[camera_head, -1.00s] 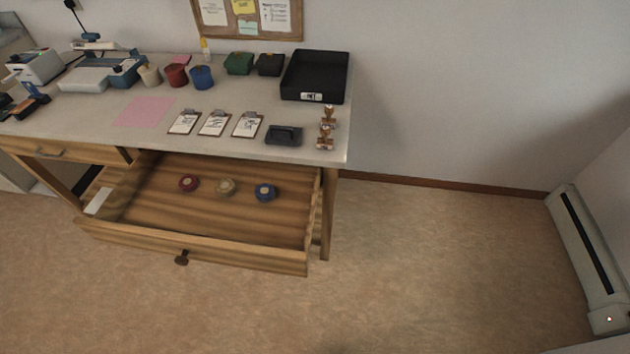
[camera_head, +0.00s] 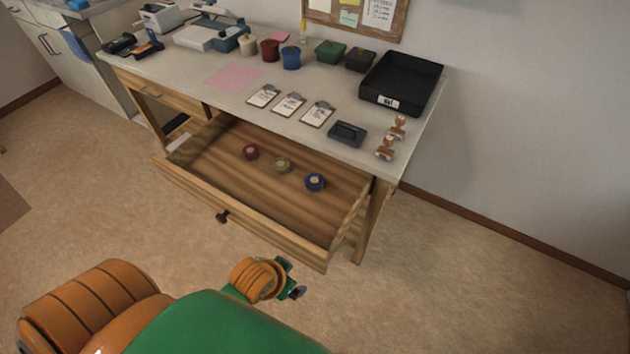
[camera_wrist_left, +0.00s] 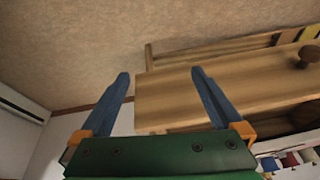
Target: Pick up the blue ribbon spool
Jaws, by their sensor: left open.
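The blue ribbon spool (camera_head: 315,182) lies in the open drawer (camera_head: 215,185), at the right end of a row with a tan spool (camera_head: 282,165) and a red spool (camera_head: 250,152). My left gripper (camera_head: 292,284) is in front of the drawer in the head view, apart from it and from the spool. In the left wrist view its two blue fingers (camera_wrist_left: 160,85) are spread and empty, with the drawer front (camera_wrist_left: 235,80) beyond them. The spool cannot be made out in the wrist view. My right gripper is in no view.
The desk top (camera_head: 235,100) above the drawer holds clipboards (camera_head: 290,104), a dark stamp pad (camera_head: 347,133), wooden stamps (camera_head: 390,140), cups and a black tray (camera_head: 402,82). The drawer's front wall and knob (camera_head: 222,216) face me. The floor in front is clear.

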